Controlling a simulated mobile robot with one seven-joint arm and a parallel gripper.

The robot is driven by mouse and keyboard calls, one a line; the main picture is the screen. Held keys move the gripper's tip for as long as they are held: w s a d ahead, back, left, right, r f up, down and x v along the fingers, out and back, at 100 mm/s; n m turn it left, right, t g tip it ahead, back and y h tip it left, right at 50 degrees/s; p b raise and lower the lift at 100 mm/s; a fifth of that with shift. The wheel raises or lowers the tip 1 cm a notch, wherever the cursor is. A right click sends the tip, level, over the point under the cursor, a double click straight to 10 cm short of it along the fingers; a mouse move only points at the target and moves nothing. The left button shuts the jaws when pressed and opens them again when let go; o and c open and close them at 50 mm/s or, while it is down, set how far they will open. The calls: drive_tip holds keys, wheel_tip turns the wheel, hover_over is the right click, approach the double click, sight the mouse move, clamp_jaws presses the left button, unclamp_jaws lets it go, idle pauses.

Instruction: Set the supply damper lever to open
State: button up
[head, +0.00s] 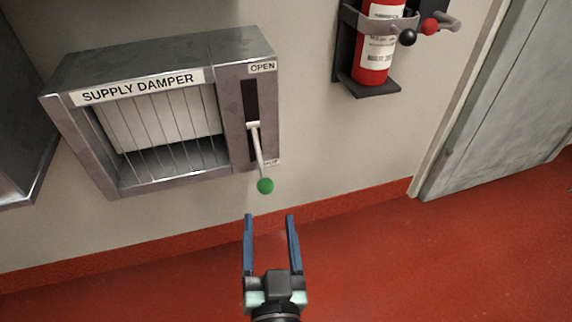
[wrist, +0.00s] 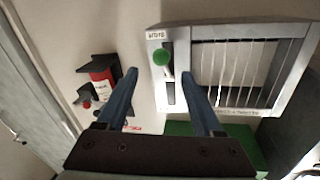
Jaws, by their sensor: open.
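The supply damper (head: 190,170) is a grey metal wall box with a louvred opening. It also shows in the wrist view (wrist: 232,27). Its lever (head: 257,145) is a pale rod in a dark vertical slot on the right, ending in a green knob (head: 265,186). The slot has an OPEN label (head: 262,67) at the top and a partly covered label at the bottom. The lever slants down, its knob by the lower label. My gripper (head: 270,217) is open and empty, just below the knob in the head view. In the wrist view the knob (wrist: 161,56) appears between and beyond the fingertips.
A red fire extinguisher (head: 374,60) hangs in a dark wall bracket right of the damper. A grey door (head: 500,100) stands farther right. Another grey metal box (head: 20,150) is at the left edge. The red floor (head: 400,265) is clear.

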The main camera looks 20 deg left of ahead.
sight(260, 159)
drive_tip(key=b+x, duration=0.1)
drive_tip(key=x, duration=1.1)
drive_tip(key=shift+w+a+b, duration=0.2)
drive_tip(key=shift+w+b, duration=0.05)
drive_tip(key=shift+b, duration=0.15)
drive_tip(key=shift+c, duration=0.2)
clamp_jaws()
idle(0.7)
